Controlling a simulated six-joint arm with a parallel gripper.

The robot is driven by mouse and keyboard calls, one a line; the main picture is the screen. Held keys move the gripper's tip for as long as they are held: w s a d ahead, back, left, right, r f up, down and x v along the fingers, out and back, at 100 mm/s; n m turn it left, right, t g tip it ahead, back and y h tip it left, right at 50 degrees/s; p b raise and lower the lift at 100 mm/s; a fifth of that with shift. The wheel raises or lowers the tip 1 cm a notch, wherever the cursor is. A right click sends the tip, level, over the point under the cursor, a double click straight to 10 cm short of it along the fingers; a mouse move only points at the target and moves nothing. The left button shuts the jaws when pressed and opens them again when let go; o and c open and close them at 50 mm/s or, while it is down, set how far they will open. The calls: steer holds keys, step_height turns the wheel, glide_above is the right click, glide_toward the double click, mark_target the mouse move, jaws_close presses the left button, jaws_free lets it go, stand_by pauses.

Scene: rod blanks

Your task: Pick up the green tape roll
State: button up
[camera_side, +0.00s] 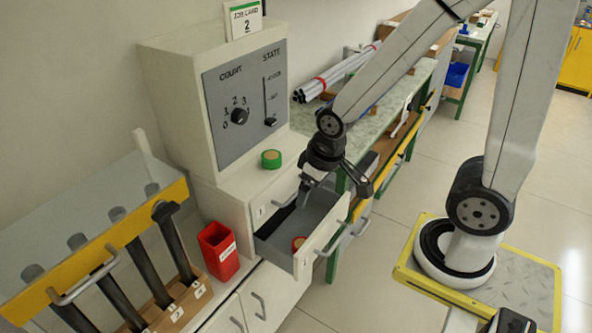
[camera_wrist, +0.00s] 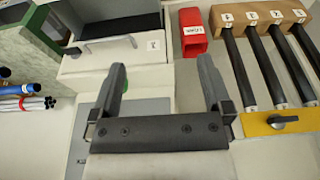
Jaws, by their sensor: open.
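The green tape roll (camera_side: 271,158) lies flat on the white cabinet top, in front of the grey dial panel, in the side view. It has a tan core.
A rack with dark rods (camera_side: 150,260) is at left. The tall panel (camera_side: 245,100) rises behind the roll.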

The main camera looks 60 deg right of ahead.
steer(key=w+d+f+n+t, duration=0.2)
steer(key=w+d+t, duration=0.3)
steer(key=w+d, duration=0.7)
steer(key=n+t+y, duration=0.2)
steer(key=t+y, duration=0.1)
steer(key=y, duration=0.2)
glide_toward(276, 156)
steer(key=shift+x, duration=1.9)
steer(key=shift+d+f+n, duration=0.1)
steer(key=shift+f+n, duration=0.05)
steer(key=shift+n, duration=0.15)
steer(key=shift+x, duration=3.85)
steer(key=shift+w, duration=0.1)
steer(key=c, duration=1)
